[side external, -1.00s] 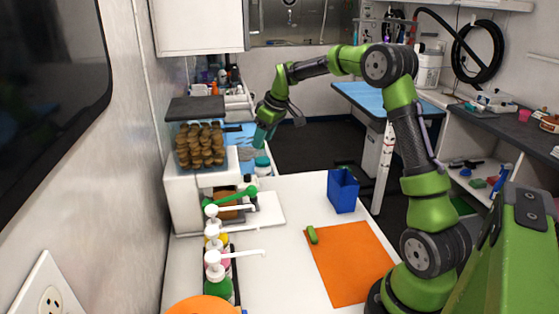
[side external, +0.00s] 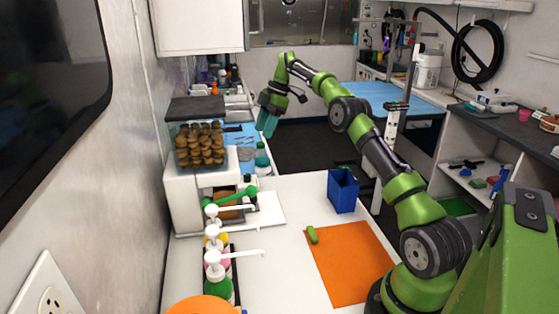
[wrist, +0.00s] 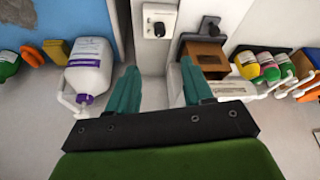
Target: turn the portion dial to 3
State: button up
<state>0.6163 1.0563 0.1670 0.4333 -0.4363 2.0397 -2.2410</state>
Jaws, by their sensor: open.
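A treat dispenser stands against the left wall in the side view: a white body (side external: 181,203) with a clear bin of brown treats (side external: 200,146) on top. In the wrist view, a small dark round knob, apparently the portion dial (wrist: 159,29), sits on a white plate at the top centre. Its pointer and numbers are too small to read, and I cannot make it out in the side view. My gripper (side external: 267,126) is beyond and right of the dispenser, in the air. Its teal fingers (wrist: 160,88) are apart and empty, below the dial in the wrist picture and not touching it.
Pump bottles (side external: 217,262) stand in front of the dispenser. A large white bottle (wrist: 88,68) is close left of my fingers in the wrist view. A blue bin (side external: 342,192) and an orange mat (side external: 350,262) are on the counter, with bare white counter between them and the bottles.

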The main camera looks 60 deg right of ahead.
aim_at(248, 175)
jog(key=x, duration=1.6)
jog(key=shift+a, duration=0.1)
grip_shut()
